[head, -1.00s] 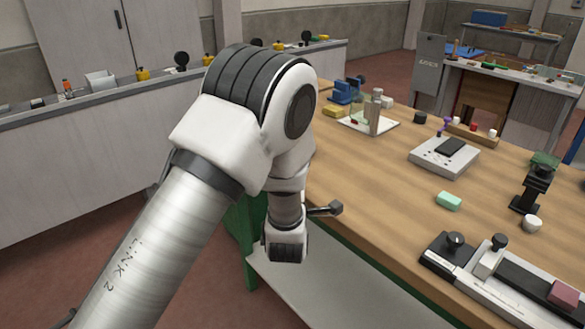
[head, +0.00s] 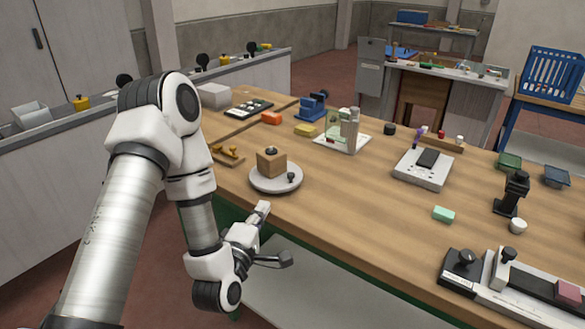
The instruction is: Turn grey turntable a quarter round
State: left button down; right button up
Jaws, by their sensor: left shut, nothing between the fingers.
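The grey turntable (head: 276,186) is a round, light grey disc on the wooden bench near its front edge, left of the middle in the head view. A brown wooden block (head: 272,163) with a dark knob on top stands on it. A small dark knob (head: 291,177) stands up near the disc's front right rim. My left gripper (head: 264,208) is just in front of the bench edge, below the turntable in the picture and apart from it. Its fingers look closed and hold nothing. My right gripper is not in the view.
A wooden stamp rack (head: 227,155) lies left of the turntable. A white scale (head: 423,169) is farther right.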

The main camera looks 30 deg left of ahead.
aim_at(281, 190)
pick_arm(q)
jog(key=shift+n+g+y, duration=0.3)
jog(key=shift+n+y, duration=0.2)
jog(key=shift+y, duration=0.1)
jog(key=b+x, duration=0.2)
jog(key=x, duration=0.2)
jog(key=a+b+x, duration=0.1)
jog(key=b+x, duration=0.1)
jog(key=x, duration=0.3)
jog(key=shift+s+a+f, duration=0.15)
jog(key=shift+a+f, duration=0.05)
jog(key=shift+a, duration=0.05)
jog(key=w, duration=0.1)
jog(key=w+d, duration=0.1)
jog(key=w, duration=0.1)
jog(key=shift+w+d+f, duration=0.15)
jog(key=shift+w, duration=0.05)
jog(key=shift+w+d, duration=0.2)
jog(key=shift+w, duration=0.05)
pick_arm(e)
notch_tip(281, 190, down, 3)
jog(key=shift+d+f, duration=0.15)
pick_arm(q)
jog(key=shift+s+a, duration=0.1)
